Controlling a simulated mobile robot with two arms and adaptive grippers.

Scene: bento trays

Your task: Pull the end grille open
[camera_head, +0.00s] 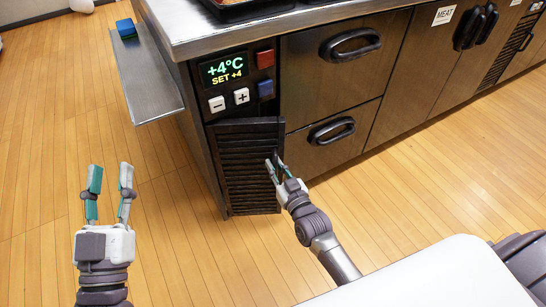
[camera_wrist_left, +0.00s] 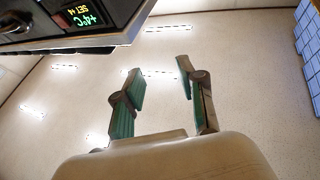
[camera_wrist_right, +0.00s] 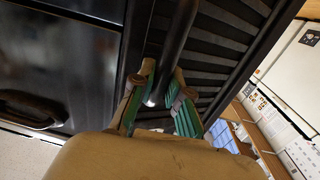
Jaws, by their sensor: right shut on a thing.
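The end grille (camera_head: 246,165) is a black slatted panel low on the counter's end section, under the +4°C display. It looks closed or nearly closed in the head view. My right gripper (camera_head: 276,170) is at the grille's right edge, shut on its dark vertical bar handle (camera_wrist_right: 176,50). In the right wrist view the bar runs between the two fingers (camera_wrist_right: 160,95), with the slats (camera_wrist_right: 215,45) behind it. My left gripper (camera_head: 109,178) is open and empty, over the floor left of the counter. Its parted fingers also show in the left wrist view (camera_wrist_left: 158,85).
Steel drawers with black handles (camera_head: 332,131) stand right of the grille. The control panel (camera_head: 238,80) with buttons is above it. A steel side shelf (camera_head: 150,85) bearing a blue sponge (camera_head: 126,29) juts out at left. The wooden floor (camera_head: 180,240) before the grille is clear.

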